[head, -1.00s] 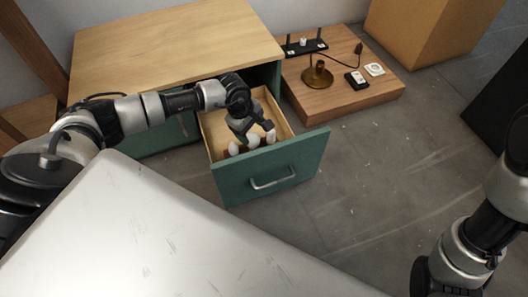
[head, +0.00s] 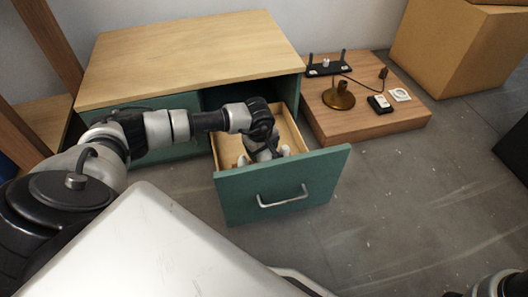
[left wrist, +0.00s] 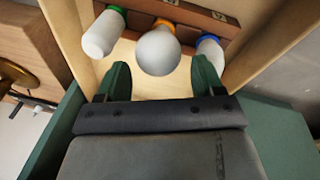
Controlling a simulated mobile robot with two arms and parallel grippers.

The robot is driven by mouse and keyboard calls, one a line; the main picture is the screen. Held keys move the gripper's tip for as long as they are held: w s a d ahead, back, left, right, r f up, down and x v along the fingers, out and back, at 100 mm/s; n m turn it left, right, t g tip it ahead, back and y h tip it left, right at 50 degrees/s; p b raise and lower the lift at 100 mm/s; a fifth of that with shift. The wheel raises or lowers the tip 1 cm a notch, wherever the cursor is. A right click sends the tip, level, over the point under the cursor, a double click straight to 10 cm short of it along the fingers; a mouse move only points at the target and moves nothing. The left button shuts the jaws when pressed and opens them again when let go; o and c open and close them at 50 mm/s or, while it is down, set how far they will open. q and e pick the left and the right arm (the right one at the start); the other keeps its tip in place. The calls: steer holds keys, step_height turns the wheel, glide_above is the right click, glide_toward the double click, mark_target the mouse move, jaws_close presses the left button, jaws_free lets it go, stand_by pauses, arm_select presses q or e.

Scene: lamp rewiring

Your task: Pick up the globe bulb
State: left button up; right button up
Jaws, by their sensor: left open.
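The globe bulb (left wrist: 158,52) is a round white bulb with an orange collar, in the middle of a row of three bulbs in the left wrist view. My left gripper (left wrist: 161,68) is open, its dark green fingers to either side of the bulb's lower part; I cannot tell whether they touch it. In the head view my left gripper (head: 266,152) is down inside the open drawer (head: 285,188), and the wrist hides most of the bulbs. My right gripper is not in view.
A white bulb with a green collar (left wrist: 102,34) stands left of the globe bulb, and one with a blue collar (left wrist: 209,50) right of it. Drawer walls are close around. A brass lamp base (head: 338,97) stands on a wooden board (head: 385,122) beside the cabinet (head: 190,60).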

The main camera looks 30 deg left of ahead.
arm_select(q)
steer(key=f+b, duration=0.2)
steer(key=w+f+b, duration=0.1)
steer(key=f+b, duration=0.1)
steer(key=shift+f, duration=0.25)
steer(key=shift+r, duration=0.1)
steer(key=c, duration=0.7)
